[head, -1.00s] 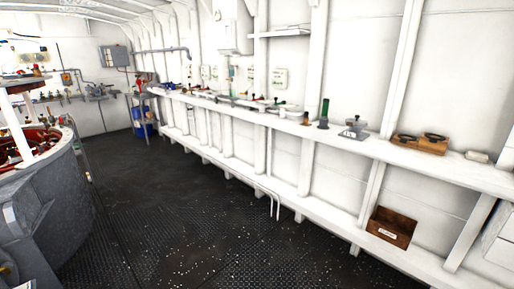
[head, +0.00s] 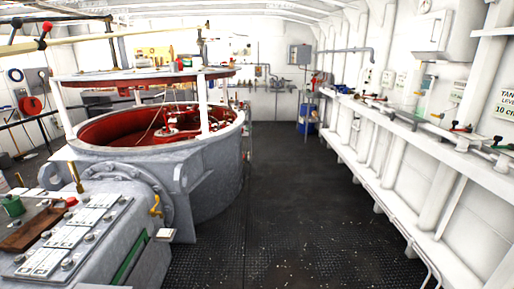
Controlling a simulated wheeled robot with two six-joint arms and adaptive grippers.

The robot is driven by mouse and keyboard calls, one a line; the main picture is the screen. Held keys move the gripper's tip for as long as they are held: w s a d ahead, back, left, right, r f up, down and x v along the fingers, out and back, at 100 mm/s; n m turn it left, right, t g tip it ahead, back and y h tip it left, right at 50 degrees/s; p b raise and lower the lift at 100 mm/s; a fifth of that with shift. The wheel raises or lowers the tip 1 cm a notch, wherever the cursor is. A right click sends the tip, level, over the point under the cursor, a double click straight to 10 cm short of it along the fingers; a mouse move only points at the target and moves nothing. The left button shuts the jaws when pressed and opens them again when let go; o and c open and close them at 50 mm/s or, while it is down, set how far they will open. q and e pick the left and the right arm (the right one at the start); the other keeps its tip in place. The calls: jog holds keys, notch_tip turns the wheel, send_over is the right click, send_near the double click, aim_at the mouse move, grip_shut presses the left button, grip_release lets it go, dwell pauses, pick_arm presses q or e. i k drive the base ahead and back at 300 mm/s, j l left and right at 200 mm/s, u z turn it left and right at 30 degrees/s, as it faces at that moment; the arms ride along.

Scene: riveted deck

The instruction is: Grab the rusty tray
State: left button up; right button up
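A flat rusty-brown tray (head: 32,230) lies at the lower left in the head view. It is on top of the grey console (head: 100,243), between a green object (head: 12,205) and a row of white label plates (head: 68,236). It looks like the rusty tray, though it is small in the picture. Neither my left nor my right gripper is in view.
A large round grey tub (head: 205,180) with a red inside stands behind the console. A white shelf (head: 420,136) with small items runs along the right wall. The dark deck floor (head: 290,200) between them is clear. A blue barrel (head: 306,122) stands at the far end.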

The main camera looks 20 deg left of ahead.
aim_at(20, 242)
jog(key=i+j+u, duration=0.1)
jog(key=i+u, duration=0.15)
jog(key=u, duration=0.2)
jog(key=i+u, duration=0.25)
jog(key=u, duration=0.2)
jog(key=i+u, duration=0.3)
jog(key=u, duration=0.15)
jog(key=i+l+u, duration=0.2)
jog(key=u, duration=0.25)
jog(key=i+l+u, duration=0.2)
jog(key=u, duration=0.25)
jog(key=i+l+u, duration=0.15)
jog(key=l+u, duration=0.3)
jog(key=i+l+u, duration=0.1)
jog(key=l+u, duration=0.2)
jog(key=u, duration=0.15)
jog(key=l+u, duration=0.45)
jog(key=i+j, duration=0.05)
